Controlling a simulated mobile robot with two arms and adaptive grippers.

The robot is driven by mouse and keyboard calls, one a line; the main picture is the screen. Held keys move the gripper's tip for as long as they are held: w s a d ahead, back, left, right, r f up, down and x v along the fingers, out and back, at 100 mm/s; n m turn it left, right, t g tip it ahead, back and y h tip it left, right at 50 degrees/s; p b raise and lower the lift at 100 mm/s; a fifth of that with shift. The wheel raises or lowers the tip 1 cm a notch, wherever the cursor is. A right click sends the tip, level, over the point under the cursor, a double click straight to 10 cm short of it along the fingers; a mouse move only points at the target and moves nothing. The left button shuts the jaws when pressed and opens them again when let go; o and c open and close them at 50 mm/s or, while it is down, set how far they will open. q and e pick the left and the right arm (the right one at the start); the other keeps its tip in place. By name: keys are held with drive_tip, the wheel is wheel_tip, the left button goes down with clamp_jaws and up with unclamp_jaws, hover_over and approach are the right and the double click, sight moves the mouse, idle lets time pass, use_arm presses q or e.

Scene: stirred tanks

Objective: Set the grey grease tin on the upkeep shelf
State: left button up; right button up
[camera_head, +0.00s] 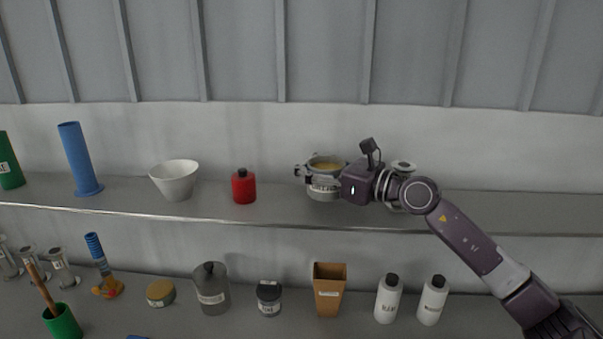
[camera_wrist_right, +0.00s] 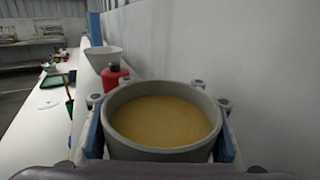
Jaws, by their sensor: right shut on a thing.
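The grey grease tin (camera_head: 324,190) is an open round tin with yellow-brown grease inside and a pale label. It is upright at the upper shelf (camera_head: 280,216). I cannot tell for sure whether its base touches the shelf. My right gripper (camera_head: 322,174) comes from the right and is shut on the tin, with a finger on each side. In the right wrist view the tin (camera_wrist_right: 163,150) fills the lower middle, between the blue-padded fingers of the gripper (camera_wrist_right: 160,135). My left gripper is in neither view.
Left of the tin on the same shelf stand a red bottle (camera_head: 243,188), a white bowl (camera_head: 175,181) and a blue cylinder (camera_head: 78,158). The lower surface holds a grey jar (camera_head: 211,289), a brown tapered pot (camera_head: 329,290) and white bottles (camera_head: 388,299). The upper shelf's right end is clear.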

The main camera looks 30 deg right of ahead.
wheel_tip(320, 180, down, 2)
drive_tip(key=shift+f, duration=0.2)
drive_tip(key=shift+f, duration=0.15)
drive_tip(key=shift+f, duration=0.15)
drive_tip(key=o, duration=1.8)
drive_tip(key=shift+r, duration=0.25)
drive_tip(key=b+v, duration=0.3)
drive_tip(key=v, duration=0.3)
drive_tip(key=shift+f+b, duration=0.15)
drive_tip(key=shift+b, duration=0.15)
drive_tip(key=shift+v, duration=0.8)
